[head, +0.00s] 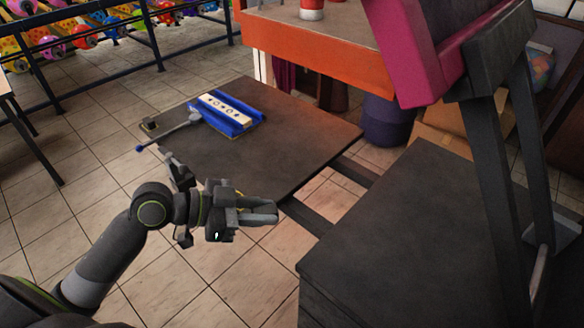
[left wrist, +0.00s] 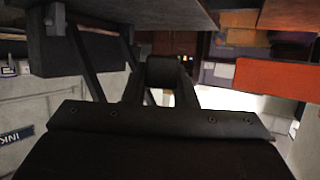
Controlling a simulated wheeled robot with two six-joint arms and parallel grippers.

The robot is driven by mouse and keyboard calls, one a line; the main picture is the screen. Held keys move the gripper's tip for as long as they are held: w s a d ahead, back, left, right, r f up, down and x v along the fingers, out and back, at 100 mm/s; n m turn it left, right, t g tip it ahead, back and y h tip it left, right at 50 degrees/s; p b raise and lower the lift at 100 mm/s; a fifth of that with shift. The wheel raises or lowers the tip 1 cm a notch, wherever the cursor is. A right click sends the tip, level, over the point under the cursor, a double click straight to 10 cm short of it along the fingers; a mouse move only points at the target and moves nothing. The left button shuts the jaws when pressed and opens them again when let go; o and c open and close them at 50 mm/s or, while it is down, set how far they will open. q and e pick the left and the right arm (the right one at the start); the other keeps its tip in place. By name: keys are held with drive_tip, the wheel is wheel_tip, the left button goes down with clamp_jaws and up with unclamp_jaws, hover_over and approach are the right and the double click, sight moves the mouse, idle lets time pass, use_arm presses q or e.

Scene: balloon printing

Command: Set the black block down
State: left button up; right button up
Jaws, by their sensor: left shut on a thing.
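My left gripper (head: 262,212) is over the near edge of the low dark board (head: 300,129), with its fingers pointing right. It is shut on the black block, which I can barely make out between the dark fingers. In the left wrist view a dark, blocky shape (left wrist: 165,76) stands at the middle, which seems to be the held block. Whether it touches any surface cannot be told. My right gripper is in neither view.
A blue tray (head: 241,124) with a pale patterned strip lies on the board, beside a grey rod with a blue tip (head: 140,148). A dark flat top (head: 400,240) is at right, under a magenta frame (head: 428,60). An orange-edged table (head: 320,55) stands behind.

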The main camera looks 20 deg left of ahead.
use_arm(q)
drive_tip(key=d+r+m+g+h, duration=0.1)
drive_tip(key=d+r+m+g, duration=0.25)
drive_tip(key=d, duration=0.35)
drive_tip(key=d+r+m+g+h, duration=0.1)
drive_tip(key=d+r+m+g, duration=0.25)
drive_tip(key=d+g, duration=0.2)
drive_tip(key=s+a+r+n+t, duration=0.2)
drive_tip(key=a+r+t, duration=0.1)
drive_tip(key=r+t, duration=0.1)
drive_tip(key=shift+r+n, duration=0.3)
drive_tip(key=shift+r, duration=0.15)
drive_tip(key=a+f+n+t, duration=0.1)
drive_tip(key=a+f, duration=0.2)
drive_tip(key=f, duration=0.1)
drive_tip(key=w+a+f+n+t+y, duration=0.1)
drive_tip(key=a+f+n+t, duration=0.1)
drive_tip(key=a+f, duration=0.1)
drive_tip(key=w+a+f+n+t+y, duration=0.1)
drive_tip(key=a+f+t, duration=0.1)
drive_tip(key=f, duration=0.3)
drive_tip(key=shift+a+n, duration=0.3)
drive_tip(key=shift+a, duration=0.6)
